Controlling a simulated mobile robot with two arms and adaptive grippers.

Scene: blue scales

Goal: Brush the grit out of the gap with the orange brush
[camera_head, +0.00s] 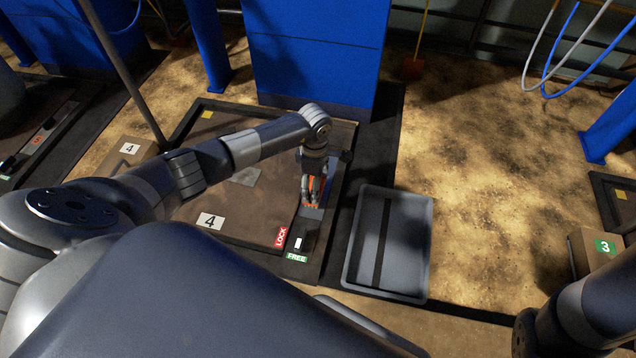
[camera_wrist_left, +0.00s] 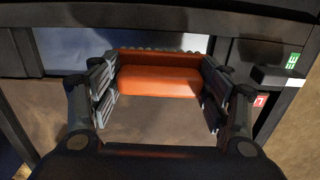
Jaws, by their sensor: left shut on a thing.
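The orange brush (camera_head: 312,183) is held bristles-down in my left gripper (camera_head: 313,190), over the right side of scale plate 4 (camera_head: 250,225). In the left wrist view the brush's orange body (camera_wrist_left: 160,82) lies between the two fingers of my left gripper (camera_wrist_left: 160,90), which are shut on it. The bristles show along its far edge. A grey-blue strip (camera_head: 312,213) runs beside the plate under the brush; it also shows in the left wrist view (camera_wrist_left: 75,50). I cannot make out grit or the gap's inside. My right gripper is not in view.
A lever block (camera_head: 299,243) with a red LOCK label (camera_head: 281,236) and a green FREE label (camera_head: 297,258) sits just in front of the brush. An empty grey tray (camera_head: 422,240) lies to the right. A blue column (camera_head: 312,60) stands behind the plate.

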